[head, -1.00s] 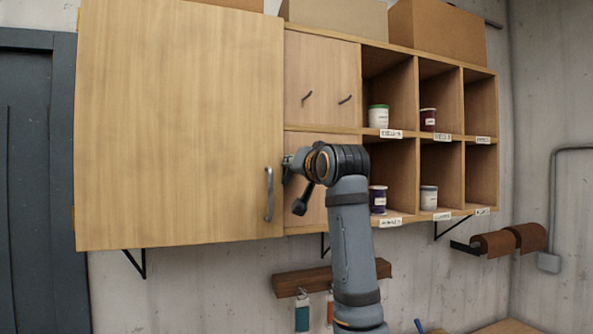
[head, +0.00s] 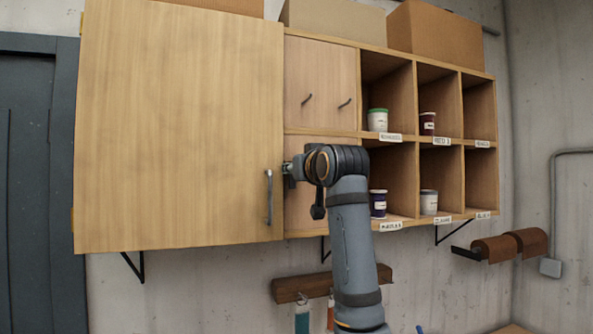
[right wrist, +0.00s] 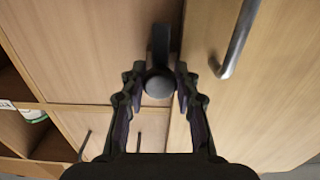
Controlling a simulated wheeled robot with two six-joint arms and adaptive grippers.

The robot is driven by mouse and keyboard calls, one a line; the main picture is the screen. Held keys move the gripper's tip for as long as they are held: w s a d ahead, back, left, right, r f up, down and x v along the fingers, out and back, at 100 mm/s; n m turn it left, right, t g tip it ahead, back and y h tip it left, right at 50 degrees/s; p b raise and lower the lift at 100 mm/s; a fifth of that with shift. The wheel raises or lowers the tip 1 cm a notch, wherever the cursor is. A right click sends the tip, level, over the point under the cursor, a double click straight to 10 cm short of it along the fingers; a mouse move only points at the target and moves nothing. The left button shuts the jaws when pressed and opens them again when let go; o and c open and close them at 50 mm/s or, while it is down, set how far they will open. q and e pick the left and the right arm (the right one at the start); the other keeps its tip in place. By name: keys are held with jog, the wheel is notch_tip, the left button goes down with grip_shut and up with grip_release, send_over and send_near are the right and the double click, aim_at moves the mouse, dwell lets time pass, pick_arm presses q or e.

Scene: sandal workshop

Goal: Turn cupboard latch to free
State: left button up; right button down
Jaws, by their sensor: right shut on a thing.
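The cupboard latch (right wrist: 160,46) is a dark bar with a round knob, at the edge of the large wooden cupboard door (head: 180,130). In the right wrist view the bar points up in the picture from the knob. My right gripper (right wrist: 159,78) is shut on the latch, one finger on each side of the knob. In the head view my right gripper (head: 289,173) is at the door's right edge, above and right of the metal door handle (head: 269,198). The latch is mostly hidden there by the gripper and wrist. The large door looks closed. My left gripper is out of view.
Open cubbies (head: 482,108) with several labelled jars are right of my arm. Two small hooks (head: 307,99) are on the panel above the gripper. A wooden rail (head: 290,289) hangs below the cupboard, and brown rolls (head: 494,249) at the lower right.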

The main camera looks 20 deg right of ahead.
jog(key=c, duration=1)
grip_release()
jog(key=s, duration=1.2)
jog(key=shift+d, duration=0.2)
